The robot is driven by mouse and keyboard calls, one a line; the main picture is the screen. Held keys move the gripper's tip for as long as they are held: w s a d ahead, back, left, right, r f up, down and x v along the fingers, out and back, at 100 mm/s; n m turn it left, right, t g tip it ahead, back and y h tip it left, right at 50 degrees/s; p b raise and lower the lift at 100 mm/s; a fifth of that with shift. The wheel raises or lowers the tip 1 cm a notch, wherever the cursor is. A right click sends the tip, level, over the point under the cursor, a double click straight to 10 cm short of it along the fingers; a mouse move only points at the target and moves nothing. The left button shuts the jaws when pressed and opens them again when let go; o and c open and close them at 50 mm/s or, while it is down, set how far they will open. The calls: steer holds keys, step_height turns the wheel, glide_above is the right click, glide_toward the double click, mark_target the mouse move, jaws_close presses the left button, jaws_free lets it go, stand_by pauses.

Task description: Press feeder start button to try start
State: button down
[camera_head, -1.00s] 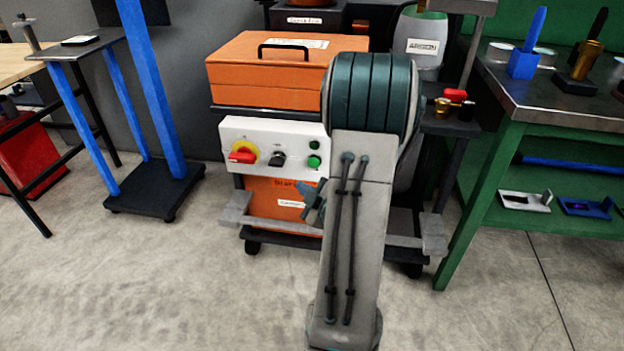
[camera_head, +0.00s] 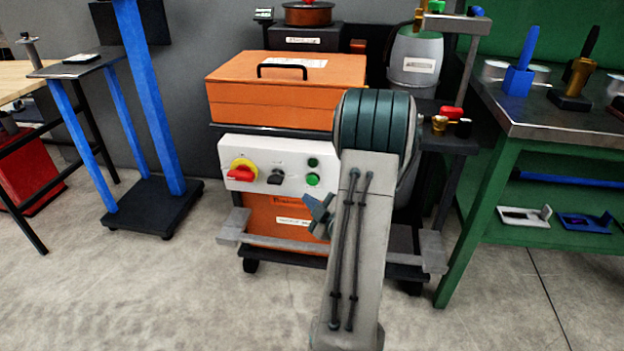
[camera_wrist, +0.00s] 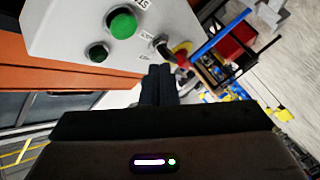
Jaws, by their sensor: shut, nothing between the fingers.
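A white control box (camera_head: 262,152) is on the front of the cart. In the head view it bears a red handle on a yellow disc (camera_head: 241,170), a black knob (camera_head: 275,177), a bright green button (camera_head: 312,179) and a darker green one (camera_head: 313,162) above it. In the wrist view the bright green button (camera_wrist: 122,22) stands proud of the panel beside a partly cut-off label reading "STA". The darker button (camera_wrist: 98,53) is near it. My gripper (camera_wrist: 160,70) is shut and empty, apart from the buttons. In the head view my gripper (camera_head: 319,212) is just below the box, partly hidden by my arm.
An orange case (camera_head: 285,90) lies on the cart above the box. An orange unit (camera_head: 285,212) and a grey front bar (camera_head: 290,243) are below. A green workbench (camera_head: 480,190) stands at the right and a blue-legged stand (camera_head: 150,110) at the left. The floor in front is clear.

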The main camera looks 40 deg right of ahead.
mark_target(307, 182)
steer(key=shift+w+d, duration=1.45)
steer(key=shift+d, duration=0.25)
steer(key=shift+w+d+b, duration=0.1)
steer(key=shift+b, duration=0.3)
stand_by(0.5)
steer(key=shift+w+d, duration=0.2)
steer(key=shift+w+d+b, duration=0.25)
steer(key=shift+d+b, duration=0.05)
steer(key=shift+d, duration=0.05)
stand_by(0.8)
steer(key=shift+s+a+b, duration=0.4)
steer(key=shift+s+a, duration=0.15)
steer(key=shift+a, duration=0.1)
stand_by(0.3)
